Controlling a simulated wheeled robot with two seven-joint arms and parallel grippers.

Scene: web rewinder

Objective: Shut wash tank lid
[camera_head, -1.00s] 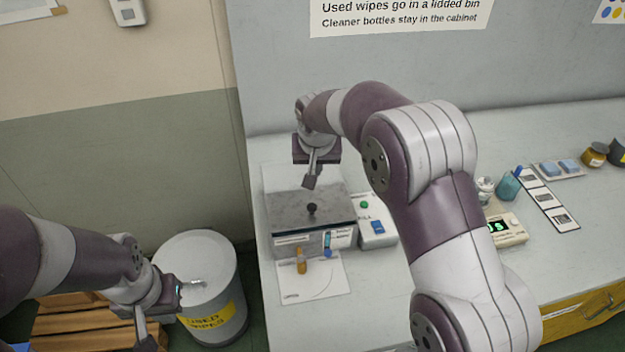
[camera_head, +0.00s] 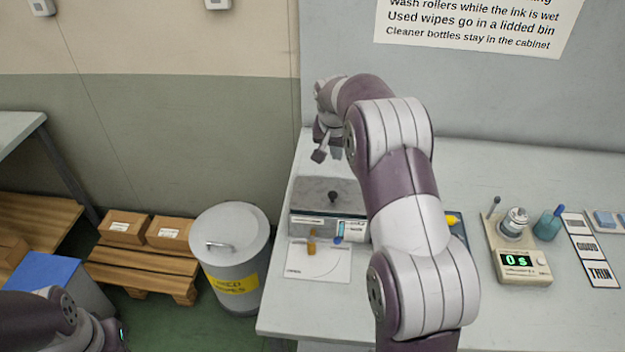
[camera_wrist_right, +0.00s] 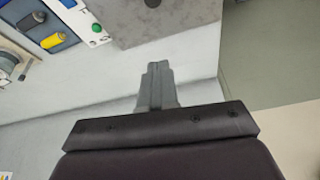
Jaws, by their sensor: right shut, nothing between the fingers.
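The wash tank (camera_head: 300,223) is a low grey box on the bench. Its speckled grey lid (camera_head: 308,193) lies flat across the top, with a black knob (camera_head: 333,197) upright on it. The lid (camera_wrist_right: 178,18) also shows at the top of the right wrist view, its knob cut by the edge. My right gripper (camera_head: 319,156) is behind and above the tank, apart from the lid. In the right wrist view its fingers (camera_wrist_right: 157,68) are together and empty. My left arm shows at the lower left; its fingers are out of frame.
A lidded wipes bin (camera_head: 235,262) stands left of the bench. A white card (camera_head: 318,268) with small bottles lies before the tank. My right arm hides part of the bench.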

